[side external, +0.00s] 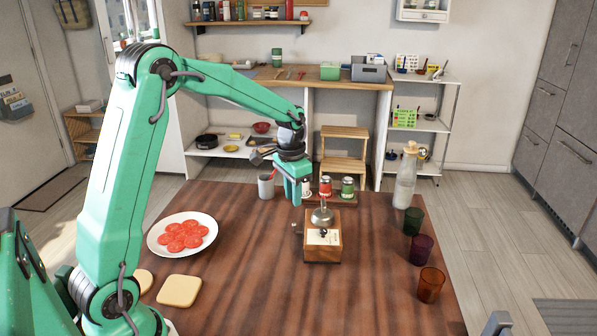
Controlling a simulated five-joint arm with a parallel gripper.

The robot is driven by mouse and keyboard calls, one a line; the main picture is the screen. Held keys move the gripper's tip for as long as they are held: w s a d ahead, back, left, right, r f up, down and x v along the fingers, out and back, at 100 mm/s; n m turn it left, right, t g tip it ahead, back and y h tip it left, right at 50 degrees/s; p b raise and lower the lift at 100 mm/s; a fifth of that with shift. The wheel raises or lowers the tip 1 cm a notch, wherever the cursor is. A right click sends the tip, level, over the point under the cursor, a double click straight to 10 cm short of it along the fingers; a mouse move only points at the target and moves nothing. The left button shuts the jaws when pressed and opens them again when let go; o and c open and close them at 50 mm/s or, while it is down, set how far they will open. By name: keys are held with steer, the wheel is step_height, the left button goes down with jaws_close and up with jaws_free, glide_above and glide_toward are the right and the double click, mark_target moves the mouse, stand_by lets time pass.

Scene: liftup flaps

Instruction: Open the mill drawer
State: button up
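The drawer's outline is too small to make out. My gripper (297,201) points down behind and to the left of the mill, apart from it, in front of the spice jars. Its fingers are too small and overlapped to tell whether they are open.
A mug (266,187) stands left of my gripper. Behind the mill are spice jars (347,188). A plate of tomato slices (158,246) and bread (179,291) lie left. A bottle (404,182) and coloured cups (421,250) stand right. The table's front middle is clear.

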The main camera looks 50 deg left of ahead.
mark_target(295, 223)
steer(key=shift+g, duration=0.3)
steer(key=f, duration=0.1)
steer(key=w+a+f, duration=0.1)
steer(key=f, duration=0.1)
steer(key=shift+w+a+f, duration=0.15)
steer(key=shift+w+a, duration=0.15)
steer(key=shift+a, duration=0.05)
steer(key=shift+f, duration=0.1)
steer(key=shift+f, duration=3.8)
jaws_close()
